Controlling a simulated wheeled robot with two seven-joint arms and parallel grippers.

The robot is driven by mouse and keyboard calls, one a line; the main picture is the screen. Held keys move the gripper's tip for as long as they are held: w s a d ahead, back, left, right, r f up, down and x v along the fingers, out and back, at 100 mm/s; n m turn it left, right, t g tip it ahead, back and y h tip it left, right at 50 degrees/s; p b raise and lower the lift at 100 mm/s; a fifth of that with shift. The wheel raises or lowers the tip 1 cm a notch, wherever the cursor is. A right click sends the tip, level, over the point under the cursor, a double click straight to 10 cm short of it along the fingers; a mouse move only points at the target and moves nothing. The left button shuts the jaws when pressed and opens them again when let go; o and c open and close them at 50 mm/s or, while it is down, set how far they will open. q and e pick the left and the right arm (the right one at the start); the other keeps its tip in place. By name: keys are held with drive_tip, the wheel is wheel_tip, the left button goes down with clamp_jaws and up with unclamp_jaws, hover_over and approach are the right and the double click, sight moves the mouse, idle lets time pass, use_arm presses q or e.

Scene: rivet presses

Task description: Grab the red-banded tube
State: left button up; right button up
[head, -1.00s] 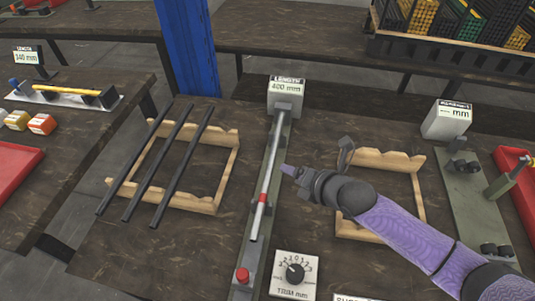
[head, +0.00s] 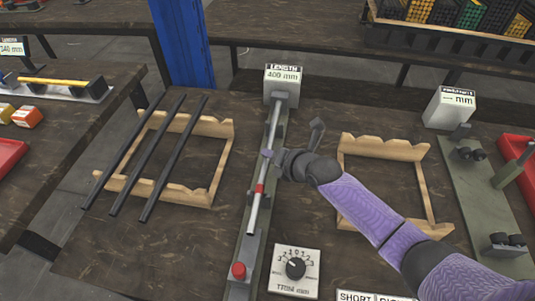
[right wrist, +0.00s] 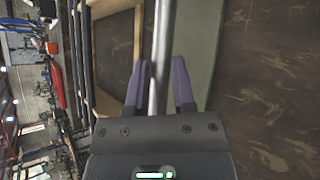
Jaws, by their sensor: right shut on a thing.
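The red-banded tube is a long silver rod with a red band (head: 259,188) on its lower half. It lies along the length gauge (head: 246,240), below the display reading 400 mm. My right gripper (head: 269,156) is shut on the tube just above the red band. In the right wrist view the tube (right wrist: 164,40) runs between the purple fingers (right wrist: 158,70), and the band is out of sight there. The tube still appears in line with the gauge; I cannot tell whether it is lifted. My left gripper is not in view.
A wooden rack (head: 222,165) with three dark rods (head: 145,158) stands left of the gauge. An empty wooden rack (head: 385,150) stands to the right, partly behind my arm. A trim dial (head: 296,268) sits at the front. Another gauge fixture (head: 470,190) stands at far right.

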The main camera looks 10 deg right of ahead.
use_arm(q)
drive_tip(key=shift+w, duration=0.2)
use_arm(e)
clamp_jaws()
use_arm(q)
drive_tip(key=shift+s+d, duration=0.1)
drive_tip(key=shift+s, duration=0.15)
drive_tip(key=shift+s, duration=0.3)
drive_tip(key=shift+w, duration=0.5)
